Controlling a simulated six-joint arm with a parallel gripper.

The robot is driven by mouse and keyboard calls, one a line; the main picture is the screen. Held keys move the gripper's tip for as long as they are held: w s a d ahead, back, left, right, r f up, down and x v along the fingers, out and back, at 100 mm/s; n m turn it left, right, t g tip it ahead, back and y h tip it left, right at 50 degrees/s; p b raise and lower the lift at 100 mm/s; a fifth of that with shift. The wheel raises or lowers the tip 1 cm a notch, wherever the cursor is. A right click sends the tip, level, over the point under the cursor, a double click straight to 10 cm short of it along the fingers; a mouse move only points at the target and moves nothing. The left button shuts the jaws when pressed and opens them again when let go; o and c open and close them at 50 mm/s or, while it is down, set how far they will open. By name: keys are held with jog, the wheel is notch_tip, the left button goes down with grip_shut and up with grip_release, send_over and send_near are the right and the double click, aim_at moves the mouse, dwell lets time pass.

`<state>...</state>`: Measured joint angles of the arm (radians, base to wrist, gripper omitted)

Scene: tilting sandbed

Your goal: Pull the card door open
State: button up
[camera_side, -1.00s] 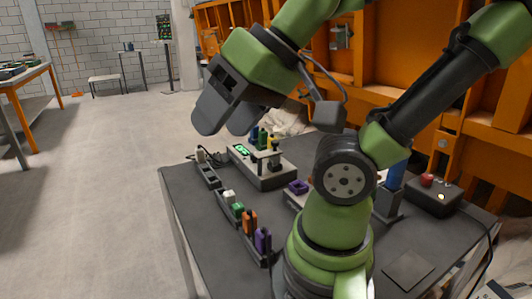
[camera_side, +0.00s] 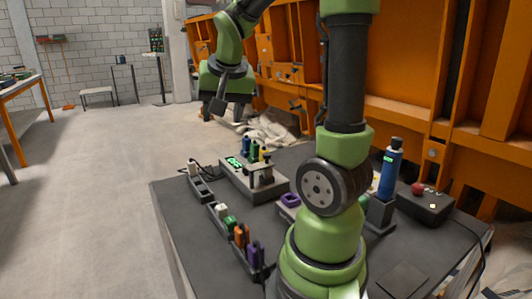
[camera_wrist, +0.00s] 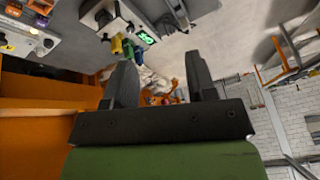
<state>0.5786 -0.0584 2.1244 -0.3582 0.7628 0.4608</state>
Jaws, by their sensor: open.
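I cannot make out a card door for certain in either view. A grey device (camera_side: 246,181) with a lit green display (camera_side: 235,162) stands on the dark table. Blue, green and yellow pieces (camera_side: 255,150) stand at its back edge. The display also shows in the wrist view (camera_wrist: 146,37), at the top. My gripper (camera_side: 222,106) is in the air above and behind the device, clear of it. In the wrist view my gripper (camera_wrist: 162,80) has its fingers wide apart with nothing between them.
A holder strip on the table carries white, green, orange (camera_side: 240,236) and purple (camera_side: 254,254) pieces. A blue bottle (camera_side: 388,172) stands in a holder at right, near a dark box with a red button (camera_side: 418,188). Orange steel frames (camera_side: 420,110) rise behind the table.

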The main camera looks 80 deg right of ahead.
aim_at(267, 154)
jog(key=s+d+f+m+g, duration=0.2)
jog(key=d+f+m, duration=0.15)
jog(key=d, duration=0.35)
jog(key=s+d+f+m+g, duration=0.1)
jog(key=s+d+f+m, duration=0.2)
jog(key=d, duration=0.4)
jog(key=shift+n+h, duration=0.4)
jog(key=shift+n, duration=0.35)
jog(key=x, duration=1)
jog(key=shift+d+f, duration=0.1)
jog(key=shift+f, duration=0.1)
grip_shut()
